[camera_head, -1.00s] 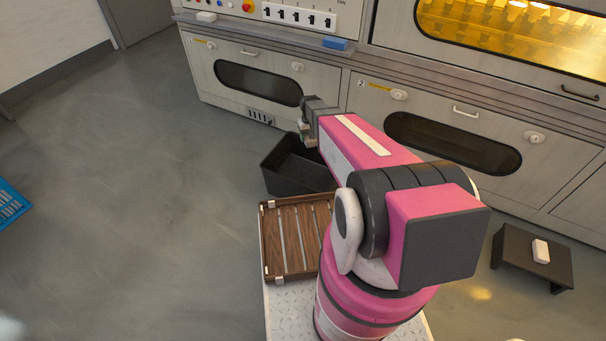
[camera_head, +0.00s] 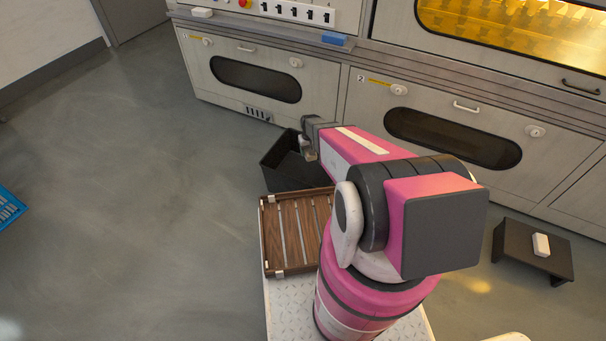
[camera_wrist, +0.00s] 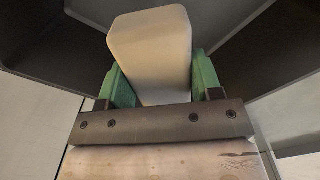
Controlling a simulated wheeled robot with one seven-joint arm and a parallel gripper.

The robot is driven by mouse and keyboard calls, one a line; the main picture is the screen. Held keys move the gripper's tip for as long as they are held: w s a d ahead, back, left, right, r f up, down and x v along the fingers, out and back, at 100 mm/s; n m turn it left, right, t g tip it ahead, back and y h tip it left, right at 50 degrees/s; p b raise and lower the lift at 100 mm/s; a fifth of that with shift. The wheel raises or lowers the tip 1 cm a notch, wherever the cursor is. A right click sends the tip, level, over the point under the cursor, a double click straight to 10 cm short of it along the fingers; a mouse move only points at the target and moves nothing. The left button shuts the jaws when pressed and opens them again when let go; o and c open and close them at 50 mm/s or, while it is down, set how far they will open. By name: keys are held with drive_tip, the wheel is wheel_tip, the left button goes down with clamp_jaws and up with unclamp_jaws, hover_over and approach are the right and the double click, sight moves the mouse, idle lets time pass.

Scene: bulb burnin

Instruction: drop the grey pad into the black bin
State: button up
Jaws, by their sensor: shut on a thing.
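My gripper (camera_head: 308,150) is at the upper right part of the black bin (camera_head: 272,176) in the head view, partly hidden by my arm. In the wrist view, its green fingers (camera_wrist: 160,78) are shut on the grey pad (camera_wrist: 150,45), a pale block with rounded edges. The dark walls of the bin (camera_wrist: 40,40) surround the pad on both sides in the wrist view. The pad is mostly hidden in the head view. I cannot tell how far it is above the bin's floor.
A slatted wooden tray (camera_head: 268,240) lies in front of the bin. Cabinet doors (camera_head: 240,80) stand just behind it. A blue crate (camera_head: 8,207) is at far left. Floor at left is clear.

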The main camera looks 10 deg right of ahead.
drive_tip(key=shift+f, duration=0.85)
drive_tip(key=o, duration=1)
wheel_tip(320, 180, up, 11)
drive_tip(key=shift+f, duration=0.1)
